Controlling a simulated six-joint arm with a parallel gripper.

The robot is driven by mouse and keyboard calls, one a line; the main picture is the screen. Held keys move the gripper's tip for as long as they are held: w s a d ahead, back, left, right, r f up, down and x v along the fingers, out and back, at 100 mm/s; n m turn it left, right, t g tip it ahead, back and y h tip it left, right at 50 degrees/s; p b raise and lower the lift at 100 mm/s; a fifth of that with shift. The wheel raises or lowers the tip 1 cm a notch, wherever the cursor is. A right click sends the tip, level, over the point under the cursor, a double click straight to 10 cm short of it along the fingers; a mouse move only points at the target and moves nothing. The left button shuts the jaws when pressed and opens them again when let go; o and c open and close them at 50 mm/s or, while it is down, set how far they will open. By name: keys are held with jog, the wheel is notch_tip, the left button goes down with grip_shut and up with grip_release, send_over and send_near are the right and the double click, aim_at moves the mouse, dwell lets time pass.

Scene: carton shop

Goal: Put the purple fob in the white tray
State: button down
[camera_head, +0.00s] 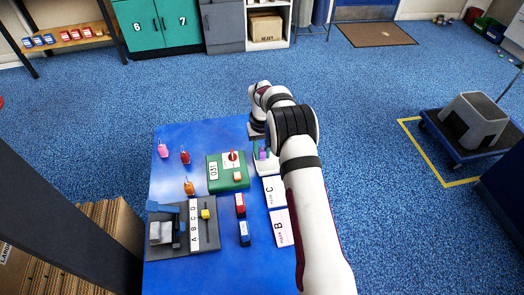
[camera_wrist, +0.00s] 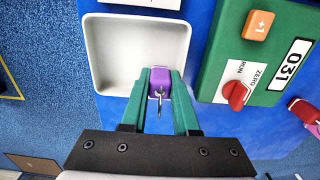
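The purple fob (camera_wrist: 160,82) with a metal ring and pin is between the green fingers of my gripper (camera_wrist: 161,78), which touch it on both sides. It also shows as a small purple patch in the head view (camera_head: 262,154). The white tray (camera_wrist: 92,55) is a shallow square tray below the fingers in the wrist view. The fob overlaps its lower right part there; its height above the tray floor is hard to tell. In the head view the tray (camera_head: 264,170) is partly hidden by my gripper and arm.
A green box marked 031 (camera_head: 228,183) stands just left of the tray. Cards C (camera_head: 274,192) and B (camera_head: 284,228) lie in front. A grey lettered fixture (camera_head: 180,240) is front left.

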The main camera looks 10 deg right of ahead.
aim_at(262, 150)
jog(key=c, duration=0.7)
grip_release()
notch_tip(262, 150, up, 13)
jog(key=s+a+r+m, duration=0.2)
jog(key=s+r, duration=0.7)
jog(key=s, duration=0.2)
jog(key=s+m, duration=0.1)
jog(key=s, duration=0.8)
jog(key=s+a+m+y, duration=0.1)
jog(key=s, duration=0.9)
jog(key=s+a+f+m, duration=0.1)
jog(key=s, duration=0.9)
jog(key=shift+s+a+m+y, duration=0.2)
jog(key=shift+m+y, duration=0.1)
jog(key=shift+y, duration=0.1)
